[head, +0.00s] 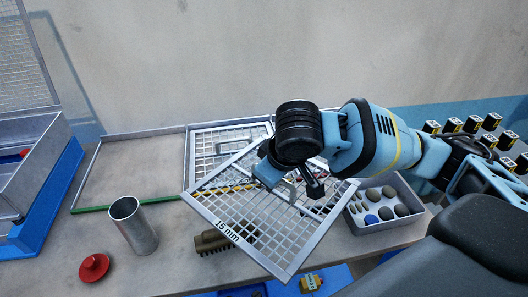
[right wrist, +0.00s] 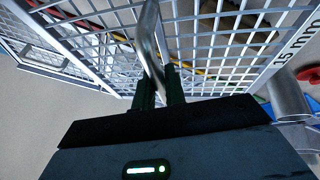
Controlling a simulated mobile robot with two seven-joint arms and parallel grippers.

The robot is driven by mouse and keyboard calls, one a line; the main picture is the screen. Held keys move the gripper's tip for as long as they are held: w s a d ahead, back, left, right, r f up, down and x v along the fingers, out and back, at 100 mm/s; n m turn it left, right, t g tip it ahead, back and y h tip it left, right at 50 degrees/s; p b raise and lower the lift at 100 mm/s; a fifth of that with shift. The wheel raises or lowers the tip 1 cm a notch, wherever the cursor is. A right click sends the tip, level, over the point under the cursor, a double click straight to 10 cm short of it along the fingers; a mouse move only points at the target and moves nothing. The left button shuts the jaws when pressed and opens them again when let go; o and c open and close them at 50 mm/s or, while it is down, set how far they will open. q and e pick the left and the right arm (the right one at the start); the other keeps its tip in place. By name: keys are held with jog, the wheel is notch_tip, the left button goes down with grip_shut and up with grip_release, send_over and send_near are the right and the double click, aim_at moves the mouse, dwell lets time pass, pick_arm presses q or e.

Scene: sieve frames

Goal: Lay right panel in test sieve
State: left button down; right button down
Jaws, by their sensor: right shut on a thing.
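A square metal mesh panel marked "15 mm" (head: 240,235) hangs tilted above the table in the head view. My right gripper (head: 288,182) is shut on its handle; the wrist view shows the fingers (right wrist: 160,88) closed around the bar handle (right wrist: 151,45), with the mesh (right wrist: 225,45) beyond. The sieve frame (head: 128,134) lies on the table behind and to the left; its left bay is empty and has a green front edge (head: 135,205). Another mesh with a handle (head: 215,150) shows at its right, partly hidden by the held panel. My left gripper is not in view.
A metal cylinder (head: 133,228) and red lid (head: 94,267) stand in front of the empty bay. A brush (head: 212,241) lies beneath the held panel. A tray of stones (head: 415,228) is at right, a blue-edged bin (head: 45,195) at left.

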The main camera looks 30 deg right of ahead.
aim_at(278, 195)
jog(key=m, duration=0.1)
jog(key=s+m+h, duration=0.1)
jog(key=s+m, duration=0.1)
jog(key=shift+s+a+f+m+h+b, duration=0.25)
jog(key=shift+a+m+h+b, duration=0.05)
jog(key=shift+m, duration=0.1)
jog(key=shift+s+m+g+h, duration=0.3)
jog(key=shift+s+m, duration=0.3)
jog(key=shift+m, duration=0.4)
